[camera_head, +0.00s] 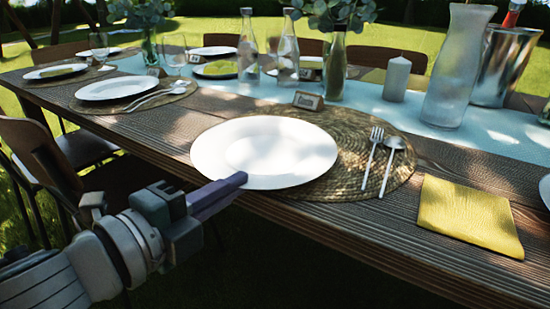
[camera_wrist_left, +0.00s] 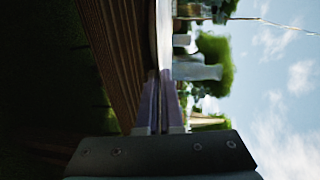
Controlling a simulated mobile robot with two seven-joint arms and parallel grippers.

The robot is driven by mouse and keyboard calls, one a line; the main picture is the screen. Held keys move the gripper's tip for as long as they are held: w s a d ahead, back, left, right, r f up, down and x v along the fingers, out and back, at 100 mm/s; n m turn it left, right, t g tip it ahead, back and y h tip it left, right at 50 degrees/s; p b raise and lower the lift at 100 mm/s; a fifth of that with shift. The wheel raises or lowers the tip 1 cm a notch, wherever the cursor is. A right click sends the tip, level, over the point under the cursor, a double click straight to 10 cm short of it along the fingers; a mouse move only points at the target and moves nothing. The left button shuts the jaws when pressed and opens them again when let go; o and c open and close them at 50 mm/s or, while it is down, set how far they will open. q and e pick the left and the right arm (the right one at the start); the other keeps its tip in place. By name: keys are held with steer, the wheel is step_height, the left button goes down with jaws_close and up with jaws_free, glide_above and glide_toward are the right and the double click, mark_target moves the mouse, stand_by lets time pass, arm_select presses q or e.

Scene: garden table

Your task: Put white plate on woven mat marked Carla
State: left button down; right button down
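The white plate (camera_head: 265,151) lies flat over the left part of the round woven mat (camera_head: 350,150), its left side reaching past the mat's edge. A small name card (camera_head: 308,101) stands behind the mat, its lettering too small to read surely. My left gripper (camera_head: 241,179) reaches in from the lower left at the plate's front rim. In the left wrist view its fingers (camera_wrist_left: 160,85) are close together with the pale plate edge (camera_wrist_left: 163,35) between their tips; they look shut on the rim. My right gripper is in neither view.
A fork (camera_head: 372,155) and spoon (camera_head: 391,160) lie on the mat's right side. A yellow napkin (camera_head: 470,213) lies to the right. A candle (camera_head: 396,79), carafe (camera_head: 457,70) and bottles stand behind on a pale runner. Another plate setting (camera_head: 117,88) is at the left.

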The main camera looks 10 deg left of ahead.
arm_select(q)
steer(key=shift+r, duration=0.15)
steer(key=c, duration=1.1)
jaws_free()
steer(key=shift+f, duration=0.2)
